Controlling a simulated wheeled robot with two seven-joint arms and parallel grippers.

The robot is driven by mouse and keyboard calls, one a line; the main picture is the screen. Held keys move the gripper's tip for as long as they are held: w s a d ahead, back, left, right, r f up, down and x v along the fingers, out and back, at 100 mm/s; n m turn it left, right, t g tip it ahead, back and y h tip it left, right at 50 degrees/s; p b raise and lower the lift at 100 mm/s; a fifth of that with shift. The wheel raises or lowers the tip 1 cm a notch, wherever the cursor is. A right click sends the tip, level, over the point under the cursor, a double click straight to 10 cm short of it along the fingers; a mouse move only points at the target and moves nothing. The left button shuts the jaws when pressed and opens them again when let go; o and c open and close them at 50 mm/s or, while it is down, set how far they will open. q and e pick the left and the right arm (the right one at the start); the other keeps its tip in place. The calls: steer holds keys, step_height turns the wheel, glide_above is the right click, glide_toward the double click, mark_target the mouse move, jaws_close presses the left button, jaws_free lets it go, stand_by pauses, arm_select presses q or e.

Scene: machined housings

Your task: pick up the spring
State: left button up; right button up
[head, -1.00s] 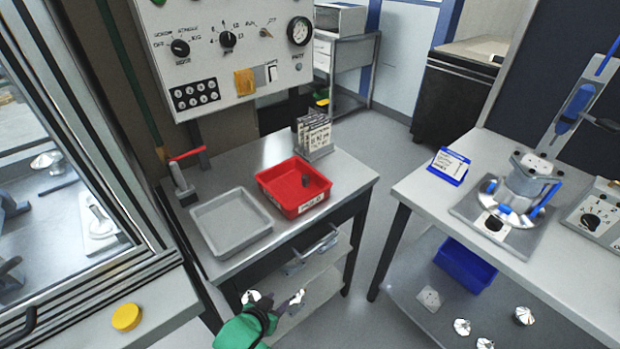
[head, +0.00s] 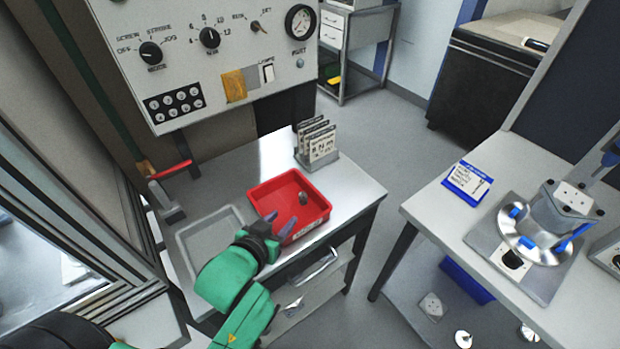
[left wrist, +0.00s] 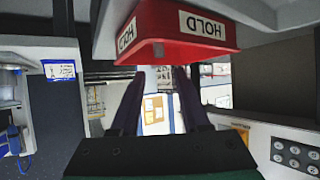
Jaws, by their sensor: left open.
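A small dark grey piece (head: 304,199), which I take for the spring, stands in the red tray (head: 262,192) toward its right side. It is too small to make out any coils. My left gripper (head: 279,222) is open and empty at the front edge of the red tray, to the left of and nearer than the dark piece. In the left wrist view, which is upside down, both fingers (left wrist: 158,90) are spread apart below the red tray (left wrist: 185,28) with its HOLD labels. My right gripper is not in view.
A grey tray (head: 190,244) lies left of the red tray, partly behind my left arm. A card rack (head: 318,145) stands behind the red tray. A red-handled clamp (head: 165,195) is at the left. A control panel (head: 205,60) overhangs the back. Another bench (head: 430,205) is at right.

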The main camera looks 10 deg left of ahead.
mark_target(301, 199)
arm_select(q)
steer(key=shift+w+f, duration=0.15)
steer(key=shift+w, duration=0.55)
steer(key=p+x, duration=0.1)
steer(key=x, duration=0.4)
steer(key=shift+d+f+p, duration=0.2)
steer(key=shift+p, duration=0.15)
steer(key=p+x, duration=0.1)
steer(key=x, duration=0.4)
steer(key=shift+w+f, duration=0.15)
steer(key=shift+w, duration=0.15)
steer(key=shift+w+f, duration=0.15)
steer(key=shift+w, duration=0.15)
steer(key=shift+f, duration=0.15)
jaws_close()
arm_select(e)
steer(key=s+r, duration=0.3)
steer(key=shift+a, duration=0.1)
